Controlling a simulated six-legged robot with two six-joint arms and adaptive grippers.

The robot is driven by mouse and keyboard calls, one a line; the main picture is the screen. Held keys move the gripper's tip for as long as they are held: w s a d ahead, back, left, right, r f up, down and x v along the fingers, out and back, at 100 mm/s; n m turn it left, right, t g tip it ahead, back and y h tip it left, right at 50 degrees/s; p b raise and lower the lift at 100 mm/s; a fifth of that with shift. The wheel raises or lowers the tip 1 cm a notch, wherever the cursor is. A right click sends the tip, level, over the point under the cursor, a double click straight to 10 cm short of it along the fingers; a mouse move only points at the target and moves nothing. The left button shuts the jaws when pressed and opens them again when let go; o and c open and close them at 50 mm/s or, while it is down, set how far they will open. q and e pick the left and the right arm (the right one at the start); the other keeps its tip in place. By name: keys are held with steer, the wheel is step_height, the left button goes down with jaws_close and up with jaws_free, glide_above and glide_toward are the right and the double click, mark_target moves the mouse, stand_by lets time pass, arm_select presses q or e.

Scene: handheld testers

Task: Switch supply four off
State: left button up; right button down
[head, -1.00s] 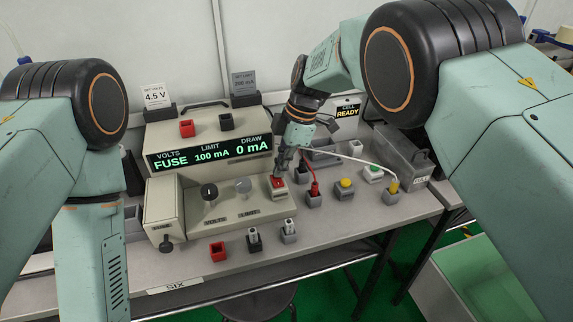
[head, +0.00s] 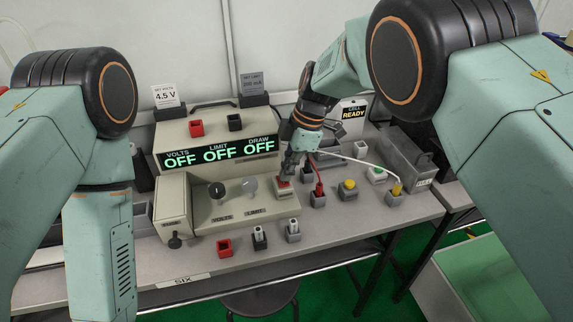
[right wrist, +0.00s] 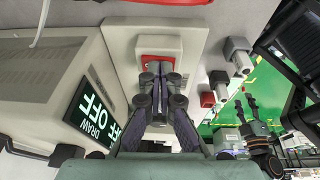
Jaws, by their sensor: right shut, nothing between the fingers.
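The power supply (head: 172,205) is a beige unit on the bench. Its display (head: 219,151) reads OFF under VOLTS, LIMIT and DRAW. The red switch (head: 282,183) is at the right of its front panel, and it shows in the right wrist view (right wrist: 158,58). My right gripper (head: 287,174) is shut and empty, with its fingertips at the switch; I cannot tell whether they touch. In the right wrist view the fingertips (right wrist: 158,68) point at the switch's near edge. What looks like my left gripper (right wrist: 248,108) is small and apart from the bench.
VOLTS (head: 216,190) and LIMIT (head: 250,185) knobs are left of the switch. The bench edge bears the label SIX (head: 181,281).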

stand_by(0.3)
step_height(320, 180, up, 4)
steer(key=p, duration=0.4)
steer(key=shift+w, duration=0.15)
step_height(320, 180, up, 9)
steer(key=w+d, duration=0.2)
steer(key=shift+w+r, duration=0.15)
steer(key=shift+w, duration=0.25)
steer(key=shift+s, duration=0.1)
